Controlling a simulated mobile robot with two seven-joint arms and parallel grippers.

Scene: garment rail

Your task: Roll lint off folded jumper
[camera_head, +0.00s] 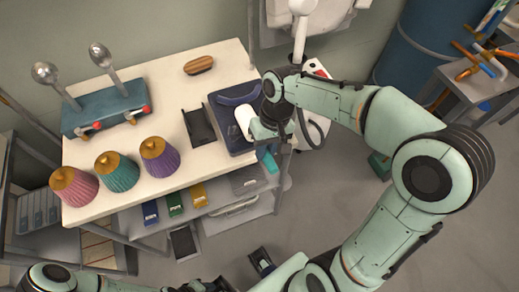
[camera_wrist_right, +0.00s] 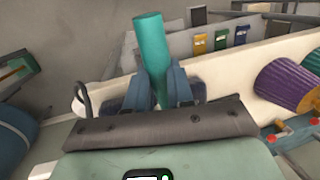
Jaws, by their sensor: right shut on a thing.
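The folded jumper (camera_head: 226,122) is dark navy and lies at the right end of the white table, partly hidden by my right gripper. My right gripper (camera_head: 264,132) is at the jumper's right edge. It is shut on the teal handle of the lint roller (camera_head: 267,161); the handle stands between the two fingers in the right wrist view (camera_wrist_right: 150,50). The roller's white roll (camera_head: 244,118) is over the jumper; I cannot tell whether it touches. Part of my left arm shows at the bottom edge; its jaw state is unclear.
The white table (camera_head: 160,85) also holds a black tray (camera_head: 199,127), a wooden brush (camera_head: 198,65), a blue stand (camera_head: 105,110) with metal-topped rods, and three pleated shades (camera_head: 118,171). A grey rail post stands behind the table. A blue barrel (camera_head: 420,40) is at the back right.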

